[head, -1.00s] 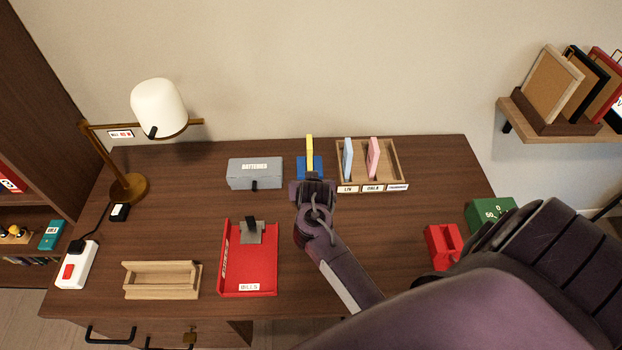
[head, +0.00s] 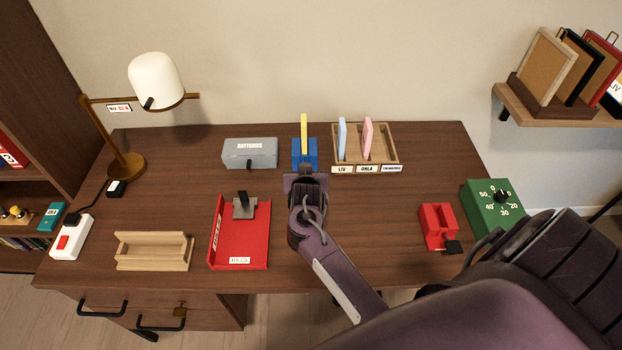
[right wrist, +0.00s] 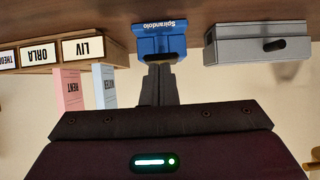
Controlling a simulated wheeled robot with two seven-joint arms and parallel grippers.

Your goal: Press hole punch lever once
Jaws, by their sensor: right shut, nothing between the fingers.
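The hole punch appears to be the blue item (head: 299,147) with an upright yellow lever (head: 304,128), at the back middle of the desk. Its blue body also shows in the right wrist view (right wrist: 165,42), lettered "Spirandolo"; the yellow lever cannot be made out there. My right gripper (head: 305,170) is just in front of the punch, at its near side. Its fingers (right wrist: 158,68) are shut and empty, and their tips overlap the blue body's edge in the wrist view. I cannot tell whether they touch it. My left gripper is not in view.
A grey batteries box (head: 249,154) stands left of the punch. A wooden sorter (head: 383,135) with blue and pink cards stands close on its right. A red bills tray (head: 240,245), wooden holder (head: 154,252), red item (head: 437,227) and green timer (head: 487,212) lie nearer.

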